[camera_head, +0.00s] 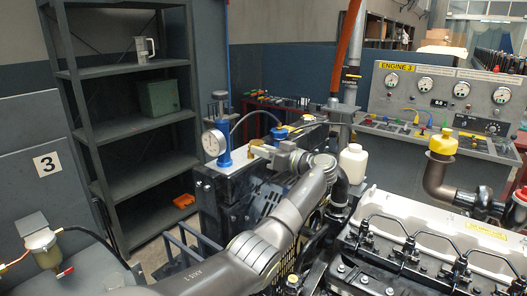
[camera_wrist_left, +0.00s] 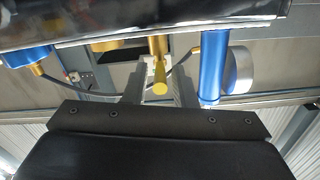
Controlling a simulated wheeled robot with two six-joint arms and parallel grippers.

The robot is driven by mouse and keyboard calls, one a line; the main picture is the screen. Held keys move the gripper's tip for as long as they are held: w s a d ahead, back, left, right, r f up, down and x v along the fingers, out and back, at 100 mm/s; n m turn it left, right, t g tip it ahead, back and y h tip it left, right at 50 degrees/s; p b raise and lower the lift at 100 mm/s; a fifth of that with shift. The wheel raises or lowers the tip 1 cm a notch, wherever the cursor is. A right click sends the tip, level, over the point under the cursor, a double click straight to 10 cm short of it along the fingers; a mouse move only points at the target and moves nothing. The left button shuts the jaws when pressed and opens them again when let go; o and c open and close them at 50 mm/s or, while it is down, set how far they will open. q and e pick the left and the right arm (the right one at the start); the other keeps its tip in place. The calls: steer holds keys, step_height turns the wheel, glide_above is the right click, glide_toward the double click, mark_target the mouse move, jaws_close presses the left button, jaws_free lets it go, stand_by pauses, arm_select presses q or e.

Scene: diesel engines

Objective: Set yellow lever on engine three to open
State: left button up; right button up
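In the left wrist view a yellow lever (camera_wrist_left: 160,72) with a round end points toward the camera. It lies between the two fingers of my left gripper (camera_wrist_left: 158,84), with a gap on each side. The fingers are apart and not closed on it. In the head view the left gripper (camera_head: 277,154) is at the top of the dark engine unit, beside brass fittings (camera_head: 258,144). I cannot clearly make out the lever there; the gripper may cover it. The right gripper is not in view.
A blue post (camera_head: 223,150) with a round gauge (camera_head: 213,142) stands left of the gripper. A white bottle (camera_head: 352,163) stands to the right. The control panel carries an "ENGINE 3" sign (camera_head: 396,66). A grey shelf (camera_head: 127,128) is at the back left.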

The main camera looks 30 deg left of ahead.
arm_select(q)
jaws_close()
steer(key=shift+s+m+t, duration=0.15)
steer(key=shift+m+t, duration=0.15)
steer(key=shift+t, duration=0.2)
steer(key=shift+s+a+r+m+t+h+p, duration=0.1)
steer(key=shift+s+a+m+t+h+p, duration=0.3)
steer(key=shift+m+t+h, duration=1.5)
steer(key=shift+s+a+m+t+h+p, duration=0.15)
steer(key=shift+s+a+m+t+h, duration=0.25)
steer(key=shift+s+m+t+h, duration=1.35)
steer(key=shift+w+a+r+m+t+h+p, duration=0.1)
steer(key=shift+w+a+m+t+h+p, duration=0.25)
steer(key=shift+m+t+h, duration=1.7)
steer(key=shift+f+n+t+y, duration=0.1)
steer(key=shift+n+t+y, duration=0.3)
steer(key=shift+t+y, duration=0.6)
steer(key=shift+o, duration=1.4)
jaws_free()
steer(key=shift+f, duration=0.1)
